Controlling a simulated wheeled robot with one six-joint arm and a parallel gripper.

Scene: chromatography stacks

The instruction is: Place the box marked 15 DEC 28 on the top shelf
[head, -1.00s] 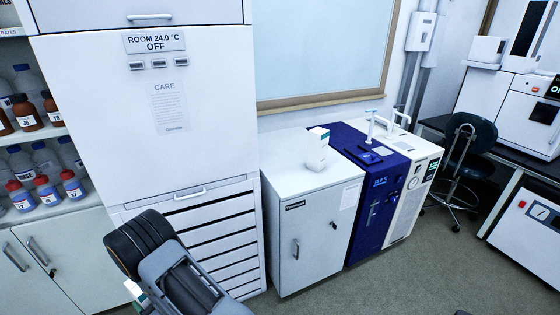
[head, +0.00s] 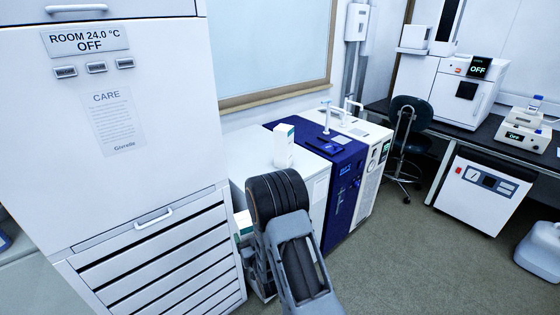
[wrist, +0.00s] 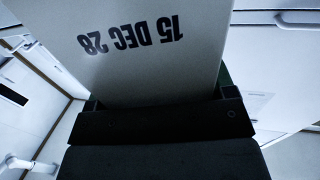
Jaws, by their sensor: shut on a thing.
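The box marked 15 DEC 28 (wrist: 145,40) fills the upper middle of the wrist view, with its dark print upside down. My gripper (wrist: 155,118) is shut on it, its dark jaw across the near end of the box. In the head view, a small white and teal piece of the box (head: 243,224) seems to show left of my arm. My arm hides most of the box and the jaws there. I cannot make out the top shelf in the current frames.
A tall white cabinet with drawers (head: 150,150) stands close on the left. Another white box (head: 284,146) stands on a low white cabinet (head: 252,150), beside a blue unit (head: 345,180). A stool (head: 405,125) and a bench (head: 500,125) are at the right.

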